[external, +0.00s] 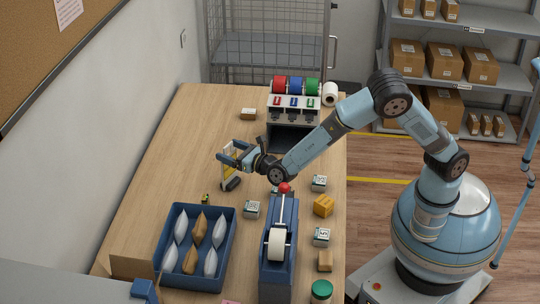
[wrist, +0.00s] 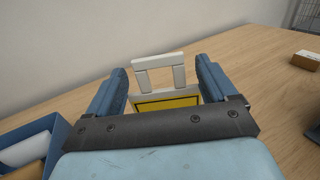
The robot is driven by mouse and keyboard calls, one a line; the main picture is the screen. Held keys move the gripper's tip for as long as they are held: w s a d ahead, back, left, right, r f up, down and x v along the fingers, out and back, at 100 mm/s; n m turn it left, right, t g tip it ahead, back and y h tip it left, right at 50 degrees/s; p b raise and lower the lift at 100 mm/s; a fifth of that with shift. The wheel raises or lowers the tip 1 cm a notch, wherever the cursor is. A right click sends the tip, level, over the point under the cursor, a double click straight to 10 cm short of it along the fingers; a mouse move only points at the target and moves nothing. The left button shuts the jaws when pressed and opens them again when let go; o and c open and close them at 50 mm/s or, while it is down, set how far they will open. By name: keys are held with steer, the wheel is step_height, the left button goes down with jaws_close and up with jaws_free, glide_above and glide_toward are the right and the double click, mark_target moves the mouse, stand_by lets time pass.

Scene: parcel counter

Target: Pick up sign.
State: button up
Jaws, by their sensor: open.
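The sign (external: 226,174) stands upright on the wooden counter, left of the middle, with a yellow panel and a dark foot. In the wrist view its white frame-like handle (wrist: 159,61) and the top of its yellow panel (wrist: 165,103) show between the fingers. My gripper (external: 232,155) is open around the upper part of the sign, with one finger on each side. In the wrist view my gripper (wrist: 161,72) shows a gap on both sides of the handle. The lower part of the sign is hidden there by my gripper body.
A blue tray (external: 233,210) of pouches stands at the front left. A blue tape dispenser (external: 278,270) with a red knob is nearby on the right. Several small boxes lie along the right side. A tape-roll rack (external: 293,103) stands at the back. The counter's left middle is clear.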

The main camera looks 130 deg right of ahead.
steer(key=shift+x, duration=1.6)
steer(key=c, duration=1.5)
steer(key=shift+r, duration=0.1)
